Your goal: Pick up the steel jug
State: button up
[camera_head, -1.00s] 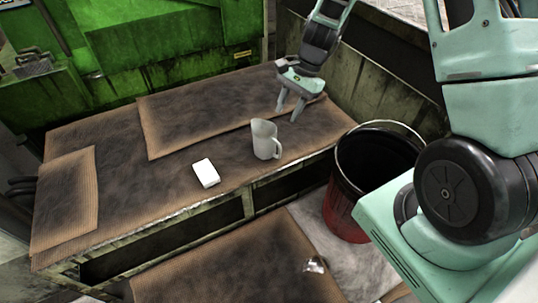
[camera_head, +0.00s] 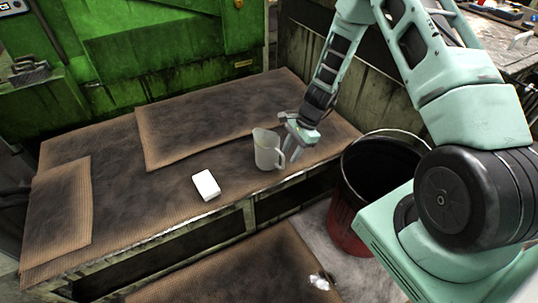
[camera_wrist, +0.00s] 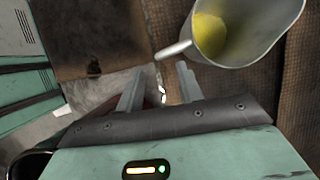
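The steel jug (camera_head: 266,152) stands upright near the front edge of the workbench, its handle facing right in the head view. In the wrist view the jug (camera_wrist: 262,45) is at the upper right, seen into its open top, with a yellow inside. My gripper (camera_head: 289,154) is just right of the jug, on the handle side, pointing down. In the wrist view my gripper's two fingers (camera_wrist: 160,75) are apart, with nothing held between them. The jug's handle lies just beyond the fingertips; whether they touch it I cannot tell.
A white box (camera_head: 206,185) lies on the bench (camera_head: 120,215) left of the jug. A dark bucket with a red lower side (camera_head: 347,228) stands on the floor to the right. A green machine (camera_head: 170,50) and a panel wall bound the back. The bench's left part is mostly clear.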

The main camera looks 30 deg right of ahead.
aim_at(271, 155)
jog(key=shift+x, duration=2.7)
jog(key=shift+w+a, duration=0.1)
jog(key=shift+w, duration=0.05)
grip_shut()
